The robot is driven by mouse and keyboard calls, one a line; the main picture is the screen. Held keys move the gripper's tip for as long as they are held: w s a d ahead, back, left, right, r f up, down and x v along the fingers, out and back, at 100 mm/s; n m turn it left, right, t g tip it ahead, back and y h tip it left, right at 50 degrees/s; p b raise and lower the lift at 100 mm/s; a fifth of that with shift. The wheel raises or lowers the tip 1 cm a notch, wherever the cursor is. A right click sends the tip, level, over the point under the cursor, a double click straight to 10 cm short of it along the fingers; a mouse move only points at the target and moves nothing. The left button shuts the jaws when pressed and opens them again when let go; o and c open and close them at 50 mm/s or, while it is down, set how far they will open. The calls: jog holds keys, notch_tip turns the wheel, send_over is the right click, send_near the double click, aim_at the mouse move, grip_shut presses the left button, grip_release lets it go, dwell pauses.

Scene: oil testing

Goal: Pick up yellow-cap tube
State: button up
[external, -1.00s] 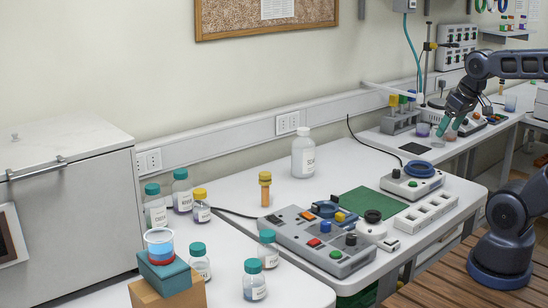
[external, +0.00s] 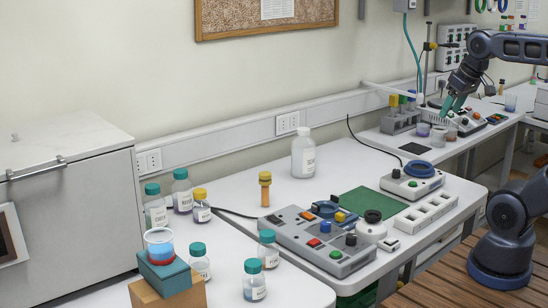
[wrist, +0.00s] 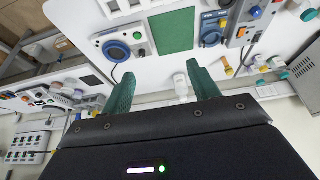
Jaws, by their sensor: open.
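An orange tube with a yellow cap (external: 265,189) stands upright on the white bench, left of the grey button panel. It also shows in the wrist view (wrist: 228,67), right of my fingers. More yellow-capped tubes (external: 394,101) stand in a grey rack (external: 400,122) near the wall at the back right. My gripper (external: 448,108) is at the back right, to the right of that rack and far from the lone orange tube. Its green fingers are apart in the wrist view (wrist: 160,74), with nothing held between them.
A white bottle (external: 303,153) stands near the wall behind the lone tube. A button panel (external: 318,238), green mat (external: 366,203) and blue-ringed device (external: 418,168) occupy the bench. Several capped bottles (external: 254,281) stand at the front left. Small beakers (external: 423,130) sit below my gripper.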

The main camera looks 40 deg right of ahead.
jog(key=w+a+r+n+h, duration=0.1)
jog(key=w+a+n+h, duration=0.2)
jog(key=w+n+h, duration=0.7)
jog(key=w+a+r+n+y, duration=0.1)
jog(key=w+a+n, duration=0.35)
jog(key=w, duration=1.25)
jog(key=w+a+f+n+t, duration=0.1)
jog(key=w+a+n+t, duration=0.3)
jog(key=a, duration=0.5)
jog(key=w+a+f+n+t+h, duration=0.1)
jog(key=w+a+f+n+t, duration=0.15)
jog(key=w+a+n, duration=0.5)
jog(key=w+a+n+t, duration=0.2)
jog(key=a+n+t, duration=0.15)
jog(key=a, duration=0.75)
send_near(265, 173)
jog(key=x, duration=0.4)
jog(key=shift+w+a, duration=0.15)
jog(key=shift+a, duration=0.1)
jog(key=shift+f, duration=0.3)
jog(key=shift+w+d+f+m, duration=0.1)
jog(key=shift+w+d+m, duration=0.1)
jog(key=shift+m, duration=0.05)
jog(key=shift+x, duration=3.45)
jog(key=shift+s+d+r, duration=0.1)
jog(key=shift+d+r, duration=0.1)
jog(key=c, duration=1.1)
